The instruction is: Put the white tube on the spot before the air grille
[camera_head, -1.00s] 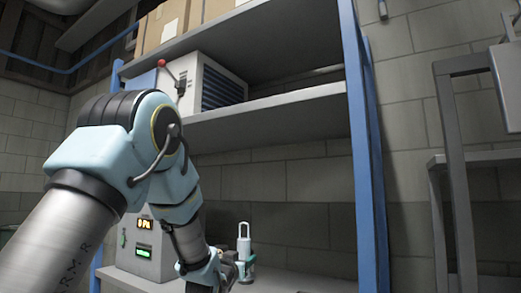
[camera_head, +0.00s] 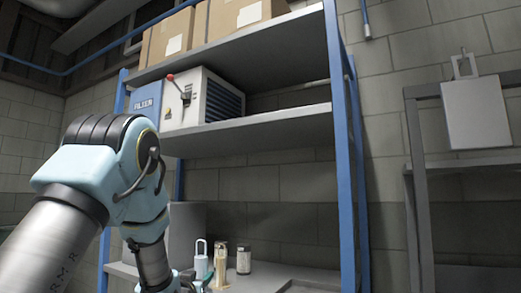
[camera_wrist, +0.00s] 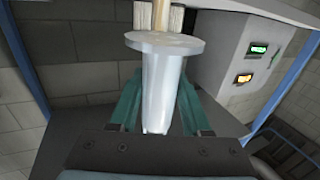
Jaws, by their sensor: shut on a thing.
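The white tube (camera_head: 201,263), with a narrow loop on top, shows low in the head view at the end of my arm. In the wrist view a pale flanged tube (camera_wrist: 162,90) lies between the teal fingers of my gripper (camera_wrist: 158,95), which is shut on it. The gripper (camera_head: 205,281) is partly cut off by the lower edge of the head view. The air grille (camera_head: 222,98) is the dark louvred face of the white unit on the middle shelf, well above the tube. The spot before it cannot be made out.
Two jars, a tan one (camera_head: 220,266) and a pale one (camera_head: 243,261), show right of the tube. A grey box with lit displays (camera_wrist: 245,60) stands close by. A blue post (camera_head: 341,150) bounds the rack on the right. The middle shelf (camera_head: 275,134) is bare right of the unit.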

